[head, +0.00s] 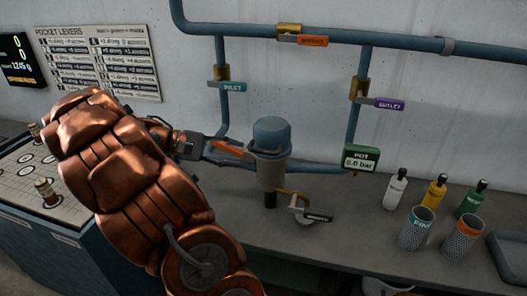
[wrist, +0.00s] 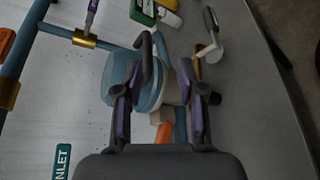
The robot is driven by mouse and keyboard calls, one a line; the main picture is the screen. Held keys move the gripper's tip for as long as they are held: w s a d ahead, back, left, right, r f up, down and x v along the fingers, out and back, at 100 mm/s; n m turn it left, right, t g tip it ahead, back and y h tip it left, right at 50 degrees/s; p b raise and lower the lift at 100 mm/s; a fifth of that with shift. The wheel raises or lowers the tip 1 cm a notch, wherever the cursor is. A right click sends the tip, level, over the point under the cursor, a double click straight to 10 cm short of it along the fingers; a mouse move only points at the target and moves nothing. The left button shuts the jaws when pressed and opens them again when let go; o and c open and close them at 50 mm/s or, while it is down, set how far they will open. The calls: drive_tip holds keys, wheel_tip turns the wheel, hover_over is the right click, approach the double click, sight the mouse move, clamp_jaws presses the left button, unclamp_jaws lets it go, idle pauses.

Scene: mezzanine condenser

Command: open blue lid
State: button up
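The blue lid (head: 271,134) sits as a domed cap on top of the beige pot (head: 270,175) in the head view, with a dark curved handle on its front. My gripper (head: 226,147) is just left of the pot, at about lid height. In the wrist view the blue lid (wrist: 150,82) shows ahead of and between the fingers. The two fingers with purple pads are spread apart, with nothing clearly gripped. An orange lever (head: 228,146) at the pot's left side also shows between the fingers in the wrist view (wrist: 163,133). Whether a finger touches anything cannot be told.
Blue pipes with inlet (head: 234,87) and outlet (head: 390,105) levers run along the wall behind. A pot gauge (head: 361,159) stands right of the pot. Several bottles, two mesh cups (head: 415,230) and a dark tray (head: 510,255) are further right.

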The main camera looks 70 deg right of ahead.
sight(259, 151)
drive_tip(key=shift+d+r+g, duration=0.25)
drive_tip(key=shift+d+g, duration=0.15)
drive_tip(key=shift+d, duration=0.55)
drive_tip(key=p+x, duration=0.1)
drive_tip(key=x, duration=0.4)
drive_tip(key=shift+s+d+p, duration=0.2)
drive_tip(key=shift+s+p, duration=0.15)
drive_tip(key=shift+p, duration=0.05)
drive_tip(key=shift+x, duration=0.85)
drive_tip(key=shift+f, duration=0.15)
clamp_jaws()
